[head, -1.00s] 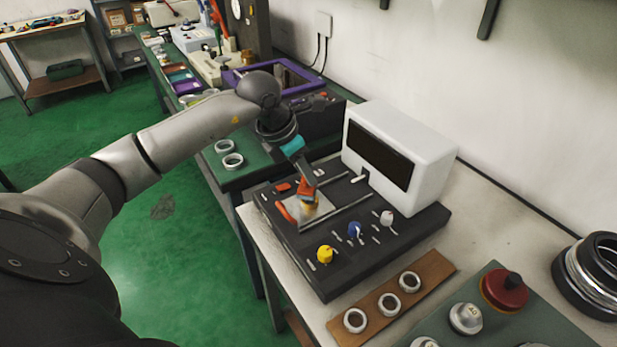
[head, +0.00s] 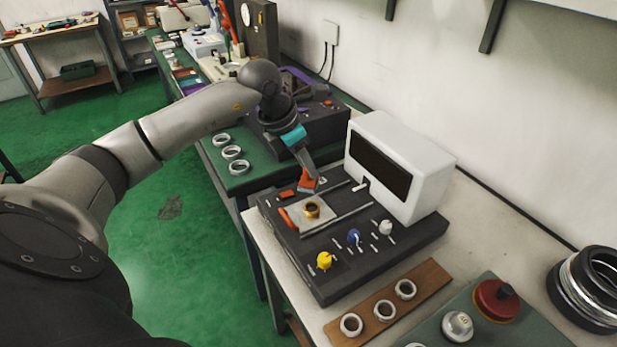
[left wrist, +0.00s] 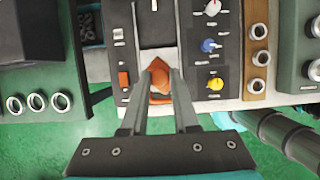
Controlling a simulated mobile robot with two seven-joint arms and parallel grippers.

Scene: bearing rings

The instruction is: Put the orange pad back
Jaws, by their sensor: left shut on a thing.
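My left gripper (head: 305,179) is shut on the orange pad (head: 307,185) and holds it above the dark test device (head: 345,248), behind the gold ring (head: 312,210). The ring sits on a pale plate (head: 325,205) on the device. In the left wrist view the orange pad (left wrist: 160,74) is between the fingertips. A second orange piece (head: 286,218) lies along the plate's left edge. It also shows below the pad in the left wrist view (left wrist: 160,99). The gold ring cannot be made out in that view. My right gripper is not in view.
A white box with a dark screen (head: 402,165) stands at the device's back right. Yellow (head: 324,260), blue (head: 354,237) and white (head: 385,227) knobs are in front. A wooden strip (head: 425,285) with three rings lies nearer. A red button (head: 287,194) is left of the pad.

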